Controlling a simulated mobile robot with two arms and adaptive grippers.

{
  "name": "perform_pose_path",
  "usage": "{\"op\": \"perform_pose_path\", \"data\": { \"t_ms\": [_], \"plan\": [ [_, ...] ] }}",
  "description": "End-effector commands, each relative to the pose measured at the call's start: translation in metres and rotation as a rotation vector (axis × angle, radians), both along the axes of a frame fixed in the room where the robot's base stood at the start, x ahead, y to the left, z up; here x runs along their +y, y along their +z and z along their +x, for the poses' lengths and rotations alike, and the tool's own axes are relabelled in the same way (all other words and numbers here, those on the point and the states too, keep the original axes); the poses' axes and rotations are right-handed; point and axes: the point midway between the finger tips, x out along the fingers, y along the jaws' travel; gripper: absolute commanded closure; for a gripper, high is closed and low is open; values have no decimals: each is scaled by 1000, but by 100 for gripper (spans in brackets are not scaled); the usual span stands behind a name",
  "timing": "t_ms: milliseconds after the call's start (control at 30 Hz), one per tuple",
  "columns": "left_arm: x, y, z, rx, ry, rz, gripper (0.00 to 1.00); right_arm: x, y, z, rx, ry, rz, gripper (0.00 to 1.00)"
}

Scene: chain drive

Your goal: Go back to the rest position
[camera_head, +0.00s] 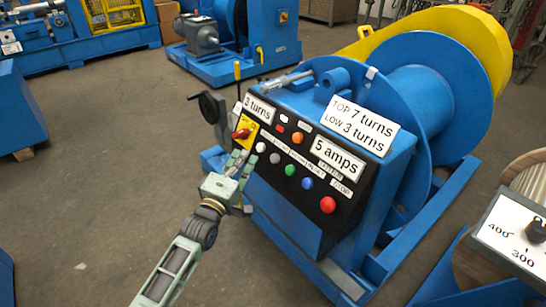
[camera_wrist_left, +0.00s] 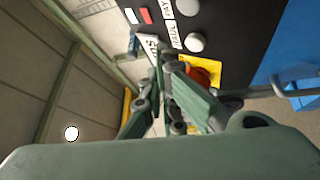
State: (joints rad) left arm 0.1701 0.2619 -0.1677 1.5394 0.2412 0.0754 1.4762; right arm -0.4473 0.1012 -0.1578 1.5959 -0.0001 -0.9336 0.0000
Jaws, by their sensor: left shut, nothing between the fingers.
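My left gripper (camera_head: 239,158) is shut and empty in the head view. It is in front of the left end of the black control panel (camera_head: 307,196), close to the red knob (camera_head: 241,133) on its yellow plate. In the left wrist view the shut fingers (camera_wrist_left: 160,62) overlap the yellow plate (camera_wrist_left: 203,68) and partly cover the knob. I cannot tell whether they touch it. My right gripper is not in view.
The blue winch machine (camera_head: 392,150) with its large drum stands right of my left arm. A dial box (camera_head: 512,238) reading 400 and 300 is at the lower right. Another blue machine (camera_head: 270,62) stands behind. Open floor (camera_head: 90,170) lies to the left.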

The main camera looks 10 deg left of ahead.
Motion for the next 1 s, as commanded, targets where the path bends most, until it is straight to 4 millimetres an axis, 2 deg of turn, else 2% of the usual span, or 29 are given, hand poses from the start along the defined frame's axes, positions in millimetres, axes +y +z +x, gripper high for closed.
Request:
{"op": "perform_pose_path", "data": {
  "t_ms": [433, 500, 567, 667, 767, 800, 867, 900, 967, 1000],
  "plan": [
    [0, 0, -1, 1, 0, 0, 100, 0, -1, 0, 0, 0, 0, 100],
    [0, -5, -2, 11, 2, 12, 100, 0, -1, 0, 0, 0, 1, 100],
    [-2, -19, -5, 40, 6, 43, 100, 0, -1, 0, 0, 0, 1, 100],
    [-6, -62, -18, 136, 15, 161, 100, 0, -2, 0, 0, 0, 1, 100],
    [-12, -126, -45, 278, 7, 346, 100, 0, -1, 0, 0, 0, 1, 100],
    [-14, -154, -59, 342, -6, 431, 100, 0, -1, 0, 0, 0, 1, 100],
    [-17, -193, -83, 432, -36, 556, 100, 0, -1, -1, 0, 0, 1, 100],
    [-18, -218, -101, 491, -63, 639, 100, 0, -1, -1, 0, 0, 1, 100],
    [-20, -254, -131, 574, -114, 760, 100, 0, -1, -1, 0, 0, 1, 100],
    [-22, -276, -152, 630, -155, 839, 100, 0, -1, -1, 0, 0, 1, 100]
  ]
}}
